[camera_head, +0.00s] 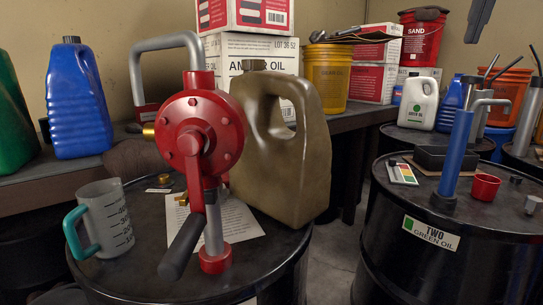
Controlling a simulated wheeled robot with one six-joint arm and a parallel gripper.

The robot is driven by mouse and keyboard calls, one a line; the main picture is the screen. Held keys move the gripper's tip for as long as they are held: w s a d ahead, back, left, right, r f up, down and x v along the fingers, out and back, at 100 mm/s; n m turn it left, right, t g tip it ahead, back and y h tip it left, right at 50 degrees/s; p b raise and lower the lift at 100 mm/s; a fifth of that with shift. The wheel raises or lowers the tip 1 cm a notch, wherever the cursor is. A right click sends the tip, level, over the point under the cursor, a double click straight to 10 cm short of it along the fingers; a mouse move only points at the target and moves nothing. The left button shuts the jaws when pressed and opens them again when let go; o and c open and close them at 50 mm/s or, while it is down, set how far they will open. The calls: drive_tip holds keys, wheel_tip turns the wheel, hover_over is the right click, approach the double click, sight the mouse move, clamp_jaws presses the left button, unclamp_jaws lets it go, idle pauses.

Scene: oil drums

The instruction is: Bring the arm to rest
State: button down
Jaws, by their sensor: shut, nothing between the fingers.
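My gripper (479,22) shows only in part at the top right edge of the head view. It hangs above the right drum (385,245), in the air and apart from everything, with its grey fingers pointing down. It is shut and empty. The rest of my arm is out of view.
The near drum (130,268) carries a red hand-crank pump (205,140), a measuring jug (104,220), a sheet of paper and a brown-green canister (308,165). The right drum carries a blue upright cylinder (456,155) and a red cup (485,186). Boxes, buckets and bottles stand behind.

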drive_tip(key=s+a+f+n, duration=0.1)
drive_tip(key=s+a+f, duration=0.3)
drive_tip(key=f, duration=1.4)
drive_tip(key=s+a+f+n+y, duration=0.1)
drive_tip(key=s+a+f, duration=0.3)
drive_tip(key=s+f, duration=0.5)
drive_tip(key=s+a+f+n+y, duration=0.1)
drive_tip(key=s+a+f, duration=0.3)
drive_tip(key=f, duration=2.4)
drive_tip(key=s+n, duration=0.1)
drive_tip(key=s, duration=0.2)
drive_tip(key=shift+a+f+g, duration=0.15)
drive_tip(key=shift+a+g, duration=0.1)
drive_tip(key=shift+g, duration=0.05)
